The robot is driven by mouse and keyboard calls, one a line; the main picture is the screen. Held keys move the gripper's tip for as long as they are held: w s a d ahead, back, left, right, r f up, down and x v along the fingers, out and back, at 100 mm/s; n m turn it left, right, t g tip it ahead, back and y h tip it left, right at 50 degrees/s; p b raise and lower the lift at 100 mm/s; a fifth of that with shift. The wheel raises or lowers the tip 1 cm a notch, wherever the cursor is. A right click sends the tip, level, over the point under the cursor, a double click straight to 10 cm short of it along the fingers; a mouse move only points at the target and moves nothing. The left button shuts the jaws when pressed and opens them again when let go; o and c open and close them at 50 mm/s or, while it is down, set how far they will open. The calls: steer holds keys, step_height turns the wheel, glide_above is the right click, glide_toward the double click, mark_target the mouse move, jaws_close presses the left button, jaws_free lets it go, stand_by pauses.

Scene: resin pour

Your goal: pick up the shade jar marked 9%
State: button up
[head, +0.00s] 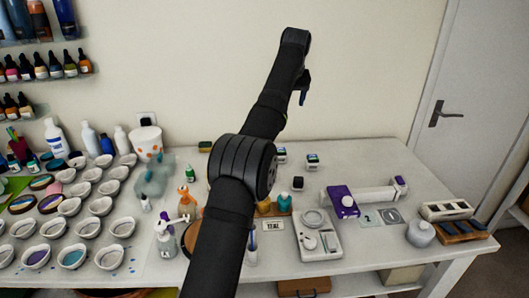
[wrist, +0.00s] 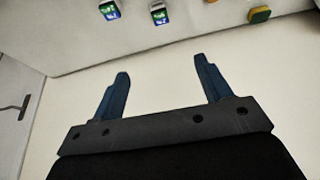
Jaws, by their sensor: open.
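Small square jars with dark tops stand at the back of the table in the head view: one right of my arm (head: 312,162), one beside my arm (head: 281,156), and one nearer the front (head: 298,183). Two jars with lit green-blue faces show at the top of the wrist view, a left one (wrist: 109,10) and a right one (wrist: 158,14). I cannot read any marking, so I cannot tell which is 9%. My gripper (wrist: 161,72) is open and empty, with two blue fingers apart. In the head view it (head: 303,92) is raised high above the table, against the wall.
A yellow-green block (wrist: 260,14) lies near the jars; it also shows in the head view (head: 205,146). A TEAL label (head: 274,225), a scale (head: 318,241) and a white-purple device (head: 360,197) stand in front. Many cups (head: 122,227) fill the left.

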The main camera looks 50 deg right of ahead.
steer(key=w+d+f, duration=0.1)
steer(key=w+f, duration=0.1)
steer(key=f, duration=0.5)
steer(key=w+d+f+m+h, duration=0.1)
steer(key=w+d+f, duration=0.1)
steer(key=f, duration=0.6)
steer(key=w+d+f+m+h, duration=0.1)
steer(key=w+d+f, duration=0.1)
steer(key=f, duration=0.6)
steer(key=shift+w+d+f, duration=0.25)
steer(key=shift+w, duration=0.25)
steer(key=shift+d+x, duration=0.15)
steer(key=shift+x, duration=1.3)
steer(key=shift+d+x, duration=0.15)
steer(key=shift+x, duration=1.25)
steer(key=shift+r, duration=0.15)
steer(key=shift+c, duration=0.2)
steer(key=c, duration=1.3)
steer(key=shift+d+r, duration=0.1)
